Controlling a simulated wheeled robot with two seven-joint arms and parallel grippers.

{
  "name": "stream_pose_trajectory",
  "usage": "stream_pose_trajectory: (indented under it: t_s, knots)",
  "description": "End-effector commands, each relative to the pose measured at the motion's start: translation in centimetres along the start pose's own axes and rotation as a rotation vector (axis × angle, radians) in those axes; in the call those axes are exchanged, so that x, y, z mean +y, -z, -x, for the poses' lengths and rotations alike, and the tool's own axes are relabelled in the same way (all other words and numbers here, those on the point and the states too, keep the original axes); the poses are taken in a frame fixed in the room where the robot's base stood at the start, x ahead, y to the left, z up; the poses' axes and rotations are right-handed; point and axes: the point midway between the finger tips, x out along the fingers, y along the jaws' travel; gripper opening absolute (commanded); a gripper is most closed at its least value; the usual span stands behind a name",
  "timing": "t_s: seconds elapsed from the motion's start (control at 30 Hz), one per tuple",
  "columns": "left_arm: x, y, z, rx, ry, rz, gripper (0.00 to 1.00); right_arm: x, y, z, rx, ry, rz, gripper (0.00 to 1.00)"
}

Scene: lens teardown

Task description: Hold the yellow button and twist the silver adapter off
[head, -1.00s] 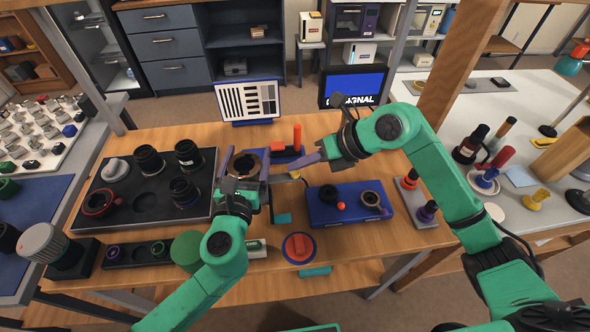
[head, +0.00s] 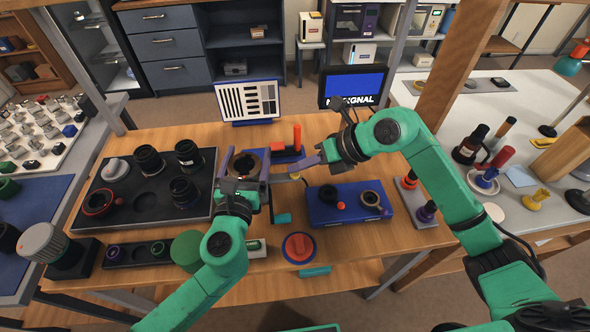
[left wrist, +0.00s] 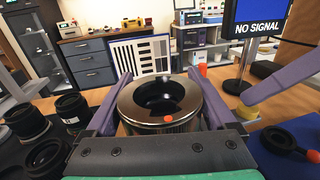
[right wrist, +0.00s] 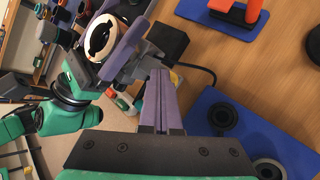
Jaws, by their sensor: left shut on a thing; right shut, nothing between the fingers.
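The silver adapter (left wrist: 172,88) is a shiny ring with a dark opening and an orange dot on its near rim. My left gripper (head: 245,165) is shut around it, one purple finger on each side. The adapter also shows between those fingers in the right wrist view (right wrist: 101,36). What is under it is hidden. A yellow part (left wrist: 243,113), likely the yellow button, is right of the adapter in the left wrist view, with a purple finger of my right gripper (head: 279,169) close by. That gripper is shut and empty; I cannot tell whether it touches the yellow part.
A black tray (head: 150,198) with several dark lens parts lies left. A blue mat (head: 325,215) with two rings lies right of the left gripper. A red round piece (head: 299,247) is at the front. A test chart (head: 247,102) and a monitor (head: 353,88) stand behind.

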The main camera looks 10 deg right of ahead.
Motion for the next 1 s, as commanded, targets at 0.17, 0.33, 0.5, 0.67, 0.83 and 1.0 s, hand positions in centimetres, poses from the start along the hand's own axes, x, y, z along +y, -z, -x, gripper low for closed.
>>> stream_pose_trajectory:
  t_s: [0.17, 0.33, 0.5, 0.67, 0.83, 1.0]
  knots:
    - [0.0, 0.0, 0.0, -0.001, 0.000, 0.000, 0.29, -0.1, 0.2, -0.1, 0.005, 0.001, -0.001, 0.00]
    - [0.0, -0.1, 0.0, -0.002, -0.013, 0.002, 0.29, -0.1, 0.2, -0.2, 0.006, 0.001, -0.001, 0.00]
    - [0.5, -0.1, 0.0, -0.001, -0.192, 0.007, 0.29, -0.1, 0.2, -0.2, 0.006, 0.001, -0.001, 0.00]
    - [0.7, -0.1, 0.1, -0.002, -0.230, 0.000, 0.29, -0.1, 0.2, -0.2, 0.007, 0.001, -0.001, 0.00]
    - [0.8, -0.1, 0.1, -0.002, -0.256, 0.003, 0.29, -0.1, 0.2, -0.2, 0.007, 0.001, -0.001, 0.00]
    - [1.2, -0.1, 0.2, -0.001, -0.435, 0.005, 0.29, -0.1, 0.3, -0.2, 0.007, 0.001, -0.001, 0.00]
